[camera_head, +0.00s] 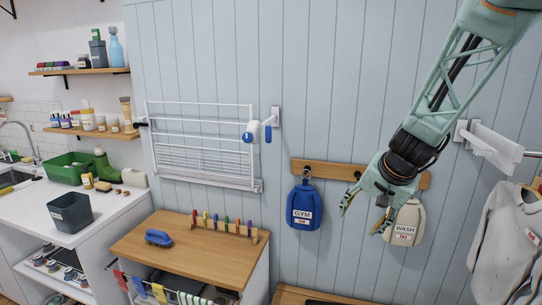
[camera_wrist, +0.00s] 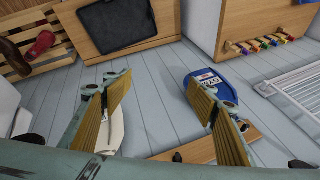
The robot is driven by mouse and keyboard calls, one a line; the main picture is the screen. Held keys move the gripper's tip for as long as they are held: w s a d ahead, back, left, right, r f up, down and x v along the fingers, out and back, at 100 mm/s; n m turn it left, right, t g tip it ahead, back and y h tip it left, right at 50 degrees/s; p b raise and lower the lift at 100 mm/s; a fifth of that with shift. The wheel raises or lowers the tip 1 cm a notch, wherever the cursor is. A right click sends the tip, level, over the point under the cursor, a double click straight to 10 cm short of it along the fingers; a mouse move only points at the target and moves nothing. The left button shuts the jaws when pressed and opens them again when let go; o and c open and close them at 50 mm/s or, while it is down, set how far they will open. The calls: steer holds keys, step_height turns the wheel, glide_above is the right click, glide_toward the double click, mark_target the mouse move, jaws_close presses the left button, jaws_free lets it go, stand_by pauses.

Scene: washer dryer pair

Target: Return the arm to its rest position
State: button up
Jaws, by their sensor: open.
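My gripper (camera_head: 362,217) hangs at the end of my green arm, which comes down from the upper right in the head view. The gripper points down and left in front of the panelled wall, between a blue GYM bag (camera_head: 303,207) and a pale WASH bag (camera_head: 406,224). It partly overlaps the WASH bag; I cannot tell how far apart they are. In the wrist view, the yellow-padded fingers (camera_wrist: 157,88) stand wide apart with nothing between them. The blue bag (camera_wrist: 203,88) shows behind the right finger, and the pale bag (camera_wrist: 110,135) behind the left.
A wooden peg rail (camera_head: 325,169) holds both bags. A white drying rack (camera_head: 200,140) is on the wall to the left. A wooden-topped cabinet (camera_head: 180,245) stands below it. A grey shirt (camera_head: 505,245) hangs at right.

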steer(key=s+a+r+n, duration=0.2)
steer(key=s+a+r, duration=0.3)
steer(key=s, duration=0.5)
steer(key=s+a+r+n, duration=0.2)
steer(key=s+a+r, duration=0.1)
steer(key=s+r, duration=0.65)
steer(key=s+d+n+g+h, duration=0.1)
steer(key=s+d+n, duration=0.1)
steer(key=s, duration=2.4)
steer(key=shift+n, duration=0.6)
steer(key=shift+w+r, duration=0.1)
